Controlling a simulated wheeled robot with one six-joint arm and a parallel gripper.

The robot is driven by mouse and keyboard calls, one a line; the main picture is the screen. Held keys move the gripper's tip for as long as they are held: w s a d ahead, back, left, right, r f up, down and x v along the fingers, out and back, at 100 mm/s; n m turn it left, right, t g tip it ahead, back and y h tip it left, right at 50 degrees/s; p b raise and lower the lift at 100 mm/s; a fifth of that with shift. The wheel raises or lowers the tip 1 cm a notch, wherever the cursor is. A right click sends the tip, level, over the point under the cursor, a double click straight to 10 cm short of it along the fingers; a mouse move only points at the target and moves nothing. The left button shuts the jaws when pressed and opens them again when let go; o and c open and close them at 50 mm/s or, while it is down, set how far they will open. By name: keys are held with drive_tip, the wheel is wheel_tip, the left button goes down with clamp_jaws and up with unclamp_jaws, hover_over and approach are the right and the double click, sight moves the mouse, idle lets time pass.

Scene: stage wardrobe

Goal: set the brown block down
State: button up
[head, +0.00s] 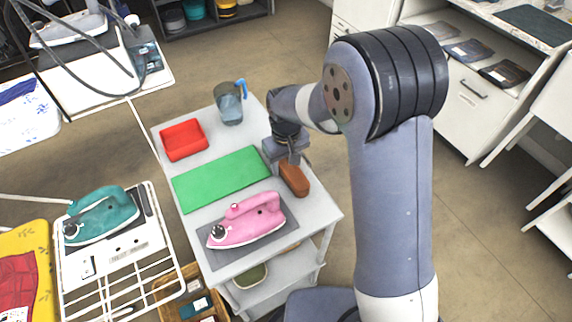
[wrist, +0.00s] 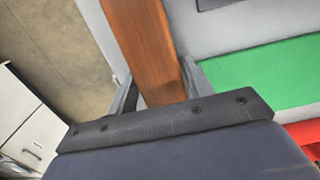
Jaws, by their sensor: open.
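The brown block (head: 294,178) lies on the grey cart top, right of the green mat (head: 222,179) and behind the pink iron. In the wrist view the block (wrist: 143,40) runs up the picture between the two fingers. My gripper (head: 287,161) is at the block's far end, just above or around it. In the wrist view my gripper (wrist: 159,88) is open, with one finger on each side of the block. The block's near end is hidden there by the gripper body. I cannot tell whether a finger touches it.
A pink iron (head: 248,220) rests on a dark pad at the cart's front. A red tray (head: 183,140) and a clear jug (head: 229,104) with a blue handle stand at the back. The cart's right edge (head: 327,208) is close to the block. The green mat is bare.

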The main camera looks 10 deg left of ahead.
drive_tip(key=shift+c, duration=0.3)
drive_tip(key=c, duration=0.9)
